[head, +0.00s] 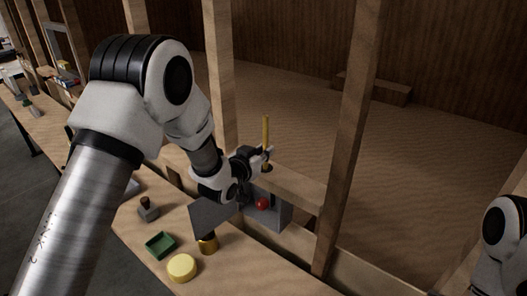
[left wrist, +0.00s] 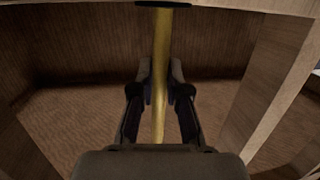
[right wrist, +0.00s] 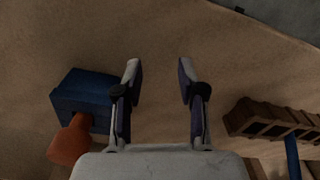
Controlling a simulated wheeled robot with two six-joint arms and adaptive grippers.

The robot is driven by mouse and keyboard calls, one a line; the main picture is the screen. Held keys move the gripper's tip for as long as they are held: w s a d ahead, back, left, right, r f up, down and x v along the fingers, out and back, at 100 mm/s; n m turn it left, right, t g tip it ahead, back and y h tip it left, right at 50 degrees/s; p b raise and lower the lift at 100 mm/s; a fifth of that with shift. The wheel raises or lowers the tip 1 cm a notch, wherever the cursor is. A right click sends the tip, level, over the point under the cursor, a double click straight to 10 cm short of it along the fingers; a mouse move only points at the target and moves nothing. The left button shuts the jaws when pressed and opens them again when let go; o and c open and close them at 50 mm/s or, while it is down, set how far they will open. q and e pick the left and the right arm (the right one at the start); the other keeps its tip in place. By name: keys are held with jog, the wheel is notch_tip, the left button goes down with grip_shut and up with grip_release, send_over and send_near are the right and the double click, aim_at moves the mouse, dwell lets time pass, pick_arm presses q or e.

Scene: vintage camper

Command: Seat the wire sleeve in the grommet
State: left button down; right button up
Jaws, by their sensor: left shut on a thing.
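The wire sleeve (head: 266,132) is a thin yellow rod, standing upright at the wooden rail in the head view. My left gripper (head: 262,155) is shut on it, and the sleeve also shows between the fingers in the left wrist view (left wrist: 160,75). The grommet (left wrist: 163,4) looks like a dark ring at the top edge of the left wrist view, where the sleeve's end meets it. I cannot tell whether the end is inside it. My right gripper (right wrist: 158,65) is open and empty in the right wrist view, above a tan surface.
A grey box (head: 277,215) with a red knob (head: 263,204) and a grey panel (head: 210,216) sit below the left gripper. A gold cylinder (head: 207,244), yellow disc (head: 182,268) and green tray (head: 172,241) stand on the bench. Wooden studs (head: 352,140) rise nearby. A blue box (right wrist: 80,95) lies near the right gripper.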

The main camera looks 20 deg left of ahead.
aim_at(264, 167)
pick_arm(q)
jog(key=shift+s+f+b, duration=0.1)
jog(key=shift+f+b, duration=0.85)
jog(key=shift+f, duration=0.25)
pick_arm(e)
jog(key=shift+f, duration=1)
pick_arm(q)
jog(key=shift+f+b, duration=0.3)
jog(key=shift+f, duration=0.1)
pick_arm(e)
jog(key=shift+f, duration=0.35)
pick_arm(q)
jog(key=shift+a+f, duration=0.1)
jog(key=shift+f, duration=0.2)
pick_arm(e)
jog(key=shift+s+f, duration=0.1)
jog(key=shift+f, duration=0.15)
pick_arm(q)
jog(key=shift+f+b, duration=0.8)
jog(key=shift+b, duration=0.05)
pick_arm(e)
jog(key=shift+f, duration=0.6)
pick_arm(q)
jog(key=c, duration=1.1)
grip_release()
jog(key=v, duration=0.8)
jog(key=shift+r, duration=0.25)
pick_arm(e)
jog(key=shift+r, duration=0.1)
